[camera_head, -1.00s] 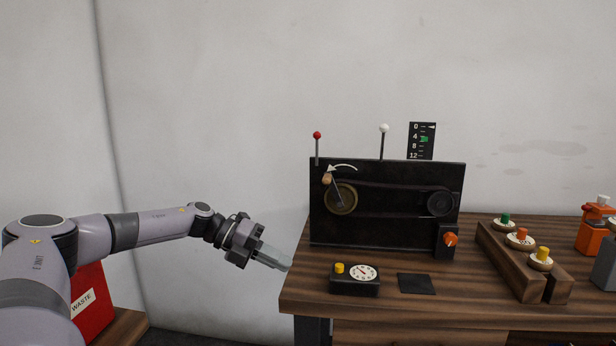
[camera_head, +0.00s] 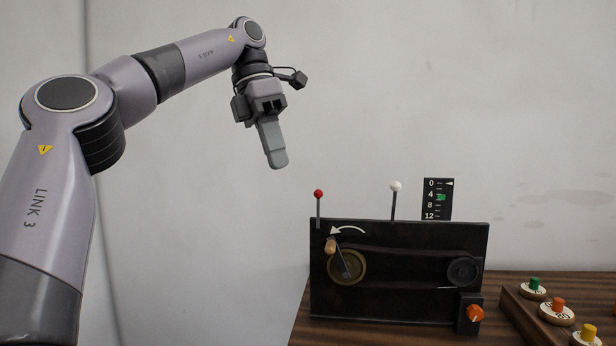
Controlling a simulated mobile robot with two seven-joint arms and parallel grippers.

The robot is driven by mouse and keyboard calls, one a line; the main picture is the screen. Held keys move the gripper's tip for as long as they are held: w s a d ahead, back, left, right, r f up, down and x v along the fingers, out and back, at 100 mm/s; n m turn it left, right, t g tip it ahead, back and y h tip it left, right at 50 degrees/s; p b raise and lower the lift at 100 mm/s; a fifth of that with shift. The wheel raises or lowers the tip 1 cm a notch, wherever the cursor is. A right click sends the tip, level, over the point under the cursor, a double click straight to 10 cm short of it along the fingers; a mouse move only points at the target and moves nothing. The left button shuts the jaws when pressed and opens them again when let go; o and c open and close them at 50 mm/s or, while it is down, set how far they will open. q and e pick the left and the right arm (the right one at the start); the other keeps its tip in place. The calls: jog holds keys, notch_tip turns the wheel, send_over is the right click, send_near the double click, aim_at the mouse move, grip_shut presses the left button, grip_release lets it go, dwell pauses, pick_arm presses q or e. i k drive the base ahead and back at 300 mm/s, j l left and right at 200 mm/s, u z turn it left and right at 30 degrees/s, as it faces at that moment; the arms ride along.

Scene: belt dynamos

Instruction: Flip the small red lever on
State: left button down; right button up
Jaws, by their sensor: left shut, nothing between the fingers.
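The small red lever (camera_head: 318,207) is a thin upright rod with a red ball on top. It stands at the top left edge of the black belt dynamo panel (camera_head: 410,295). My left gripper (camera_head: 277,164) is shut and empty, with its fingers pointing down. In the picture it is above and to the left of the red lever, clear of the panel. My right gripper is not in view.
A white-knobbed lever (camera_head: 394,202) and a scale plate (camera_head: 438,199) stand along the panel's top. A wooden rack with coloured knobs (camera_head: 509,303) is at right. The wall behind is bare.

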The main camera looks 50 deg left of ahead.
aim_at(318, 194)
jog(key=i+j, duration=0.25)
jog(key=j, duration=0.15)
jog(key=i+j, duration=0.2)
jog(key=j, duration=0.2)
jog(key=i+j, duration=0.25)
jog(key=j, duration=0.2)
